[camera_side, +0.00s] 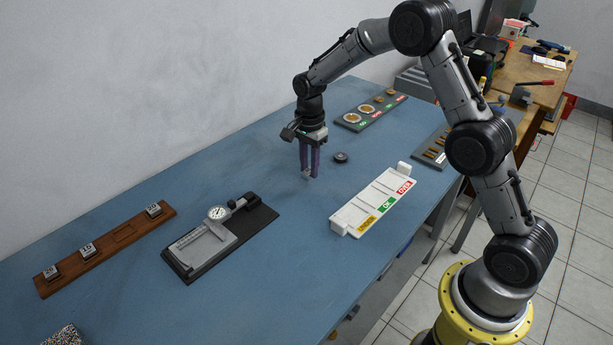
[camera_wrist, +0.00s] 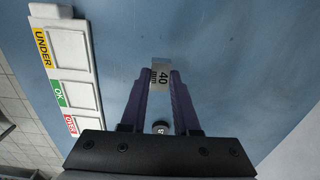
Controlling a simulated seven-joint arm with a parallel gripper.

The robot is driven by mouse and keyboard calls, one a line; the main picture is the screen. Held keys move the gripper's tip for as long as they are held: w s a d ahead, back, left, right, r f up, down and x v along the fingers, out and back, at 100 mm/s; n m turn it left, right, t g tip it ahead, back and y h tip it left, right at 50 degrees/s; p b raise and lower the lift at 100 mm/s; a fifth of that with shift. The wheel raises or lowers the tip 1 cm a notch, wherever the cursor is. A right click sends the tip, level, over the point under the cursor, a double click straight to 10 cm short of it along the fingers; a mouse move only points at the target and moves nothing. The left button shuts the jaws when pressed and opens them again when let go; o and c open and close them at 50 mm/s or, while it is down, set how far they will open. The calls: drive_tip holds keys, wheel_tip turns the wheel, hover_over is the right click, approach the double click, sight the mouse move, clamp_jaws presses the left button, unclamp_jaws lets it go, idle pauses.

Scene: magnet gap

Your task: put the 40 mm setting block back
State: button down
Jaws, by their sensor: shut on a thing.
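My gripper (camera_side: 309,173) is shut on the 40 mm setting block (camera_wrist: 161,76), a small silvery block marked "40 mm" between the fingertips in the wrist view. In the side view the block (camera_side: 306,174) is mostly hidden by the purple fingers, just above or on the blue table; I cannot tell which. The wooden rack (camera_side: 104,250) lies at the left of the side view. It carries several small marked blocks, and an empty recess (camera_side: 124,233) shows between the middle block (camera_side: 87,250) and the right-hand block (camera_side: 153,210).
A dial gauge fixture (camera_side: 220,238) stands between the rack and my gripper. A white UNDER/OK/OVER tray (camera_side: 372,202) lies to the right. A dark round knob (camera_side: 341,157) is close by my gripper. A labelled board (camera_side: 371,113) lies behind. A speckled block (camera_side: 64,336) is at the lower left.

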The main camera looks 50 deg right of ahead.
sight(307, 176)
drive_tip(key=shift+w+d+f, duration=0.1)
drive_tip(key=shift+w+f, duration=0.5)
drive_tip(key=shift+f, duration=1.5)
drive_tip(key=shift+f, duration=0.15)
drive_tip(key=c, duration=0.7)
unclamp_jaws()
drive_tip(key=shift+o, duration=0.2)
